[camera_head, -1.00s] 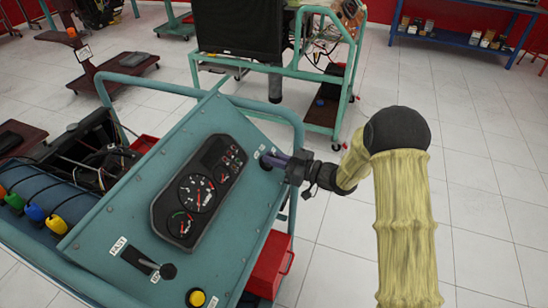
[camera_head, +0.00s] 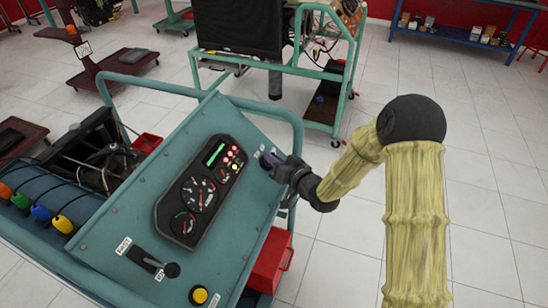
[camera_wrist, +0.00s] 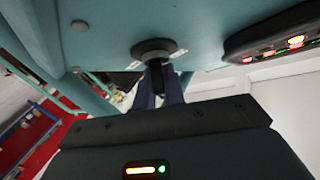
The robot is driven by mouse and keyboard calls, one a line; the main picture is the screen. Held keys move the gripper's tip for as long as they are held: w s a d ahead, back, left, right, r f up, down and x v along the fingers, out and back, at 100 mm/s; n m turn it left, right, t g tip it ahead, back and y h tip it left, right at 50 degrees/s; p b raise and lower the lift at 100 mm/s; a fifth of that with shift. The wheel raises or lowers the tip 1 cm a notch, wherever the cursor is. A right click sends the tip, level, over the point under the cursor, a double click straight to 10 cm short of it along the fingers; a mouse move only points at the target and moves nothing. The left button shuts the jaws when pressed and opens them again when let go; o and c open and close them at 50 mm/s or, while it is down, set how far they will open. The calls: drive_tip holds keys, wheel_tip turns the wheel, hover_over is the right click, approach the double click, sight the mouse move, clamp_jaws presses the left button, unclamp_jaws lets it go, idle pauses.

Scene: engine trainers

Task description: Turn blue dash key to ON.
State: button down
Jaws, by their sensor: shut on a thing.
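The blue dash is a sloped teal panel (camera_head: 120,225) with a black gauge cluster (camera_head: 200,190). A green bar and several red and white lamps are lit on the cluster. The key switch (camera_head: 264,160) sits at the panel's upper right, mostly hidden by my gripper. In the wrist view its round dark collar (camera_wrist: 154,48) shows, with a dark key (camera_wrist: 156,78) sticking out of it. My gripper (camera_head: 277,160) is shut on the key, its fingers on both sides of it. In the wrist view the lit cluster edge (camera_wrist: 285,45) shows at the right.
A lever (camera_head: 160,266) and a yellow button (camera_head: 198,295) are on the lower panel. A teal tube rail (camera_head: 298,130) runs around the panel's top and right. A red box (camera_head: 270,262) is below right. Clear tiled floor lies to the right.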

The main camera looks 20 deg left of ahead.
drive_tip(key=shift+f, duration=0.15)
drive_tip(key=c, duration=1.5)
unclamp_jaws()
drive_tip(key=v, duration=0.5)
drive_tip(key=p+v, duration=0.1)
drive_tip(key=v, duration=0.4)
drive_tip(key=p+v, duration=0.1)
drive_tip(key=v, duration=0.4)
drive_tip(key=shift+r, duration=0.35)
drive_tip(key=p, duration=0.2)
drive_tip(key=shift+s+d+p, duration=0.1)
drive_tip(key=shift+d+p, duration=0.2)
drive_tip(key=shift+p, duration=0.05)
drive_tip(key=shift+d+p, duration=0.1)
drive_tip(key=shift+p, duration=0.3)
